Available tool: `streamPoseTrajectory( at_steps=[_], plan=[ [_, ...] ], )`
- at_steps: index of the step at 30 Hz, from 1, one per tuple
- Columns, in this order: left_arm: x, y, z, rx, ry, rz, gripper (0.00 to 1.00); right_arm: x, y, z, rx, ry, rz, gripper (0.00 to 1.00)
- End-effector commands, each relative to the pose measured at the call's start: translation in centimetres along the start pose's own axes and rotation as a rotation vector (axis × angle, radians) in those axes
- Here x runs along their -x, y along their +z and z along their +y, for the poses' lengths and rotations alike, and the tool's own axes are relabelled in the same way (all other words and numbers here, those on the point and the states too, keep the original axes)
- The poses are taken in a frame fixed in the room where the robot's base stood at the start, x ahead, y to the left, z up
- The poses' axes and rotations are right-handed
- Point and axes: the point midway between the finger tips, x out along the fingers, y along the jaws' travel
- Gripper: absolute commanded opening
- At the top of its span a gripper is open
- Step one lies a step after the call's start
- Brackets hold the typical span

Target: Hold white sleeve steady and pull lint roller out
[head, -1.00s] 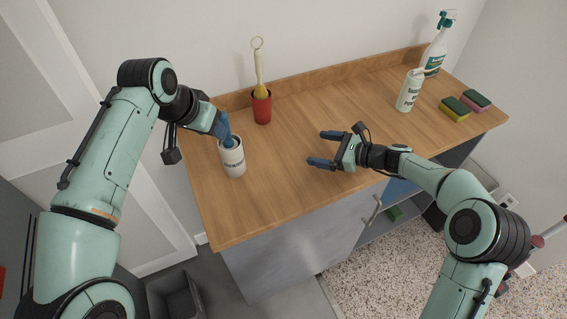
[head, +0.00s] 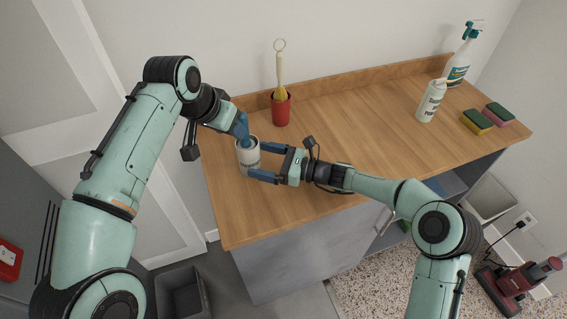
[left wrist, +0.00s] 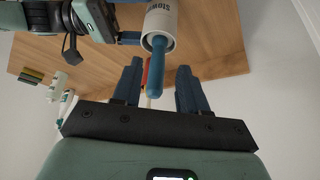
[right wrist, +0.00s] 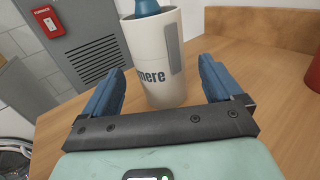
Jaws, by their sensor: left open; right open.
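The white sleeve (head: 248,160) stands upright near the left end of the wooden counter. It fills the middle of the right wrist view (right wrist: 155,55), with dark lettering and a grey strip. The blue handle of the lint roller (left wrist: 156,68) sticks out of its open top; the rest is hidden inside. My left gripper (head: 242,131) is open above the sleeve, with the handle between its fingers in the left wrist view. My right gripper (head: 259,160) is open, its fingers reaching to either side of the sleeve. I see no clear contact.
A red cup (head: 281,111) with a yellow brush (head: 282,75) stands behind the sleeve. A white bottle (head: 431,101), a spray bottle (head: 461,61) and two sponges (head: 487,118) are at the far right. The counter's middle is clear.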

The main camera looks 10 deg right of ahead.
Motion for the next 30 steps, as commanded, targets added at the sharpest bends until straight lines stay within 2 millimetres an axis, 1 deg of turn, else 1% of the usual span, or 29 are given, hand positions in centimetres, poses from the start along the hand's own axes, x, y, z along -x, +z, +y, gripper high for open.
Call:
streamPoseTrajectory(
  at_steps=[1, 3, 8, 12, 19, 20, 21, 23, 24, 25, 26, 27, 29, 30],
  plan=[
    [0.0, 0.0, 0.0, 0.0, 0.0, 0.0, 0.43, -1.0, 0.0, 0.1, -0.001, 0.004, -0.002, 0.93],
    [0.0, 0.0, 0.0, 0.0, 0.0, 0.0, 0.43, -2.0, 0.0, 0.1, -0.001, 0.002, -0.001, 0.93],
    [0.0, 0.0, 0.0, 0.0, 0.0, 0.0, 0.43, -3.5, 0.0, 0.0, -0.001, 0.001, 0.001, 0.93],
    [0.0, 0.0, 0.0, 0.0, 0.0, 0.0, 0.43, -4.0, -0.1, 0.0, -0.001, -0.001, 0.001, 0.93],
    [0.0, 0.0, 0.0, 0.0, 0.0, 0.0, 0.43, -4.0, -0.1, 0.0, -0.001, -0.001, 0.001, 0.93],
    [0.0, 0.0, 0.0, 0.0, 0.0, 0.0, 0.43, -4.0, -0.1, 0.0, 0.0, -0.001, 0.001, 0.89],
    [0.0, 0.0, 0.0, 0.0, 0.0, 0.0, 0.43, -4.0, -0.1, 0.0, 0.0, -0.001, 0.001, 0.76],
    [0.0, 0.0, 0.0, 0.0, 0.0, 0.0, 0.43, -4.0, -0.1, 0.0, 0.0, -0.001, 0.001, 0.57],
    [0.0, 0.0, 0.0, 0.0, 0.0, 0.0, 0.43, -4.0, -0.1, 0.0, 0.0, -0.001, 0.001, 0.44],
    [0.0, 0.0, 0.0, 0.0, 0.0, 0.0, 0.43, -4.0, -0.1, 0.0, 0.0, -0.001, 0.001, 0.37],
    [0.0, 0.0, 0.0, 0.0, 0.0, 0.0, 0.43, -4.0, -0.1, 0.0, 0.0, -0.001, 0.001, 0.37],
    [0.0, 0.0, 0.0, 0.0, 0.0, 0.0, 0.43, -4.0, -0.1, 0.0, 0.0, -0.001, 0.001, 0.73],
    [0.0, 0.0, 0.0, 0.0, 0.0, 0.0, 0.43, -4.0, -0.1, 0.0, 0.0, -0.001, 0.001, 0.93],
    [0.0, 0.0, 0.0, 0.0, 0.0, 0.0, 0.43, -4.0, -0.1, 0.0, 0.0, -0.001, 0.001, 0.93]
  ],
)
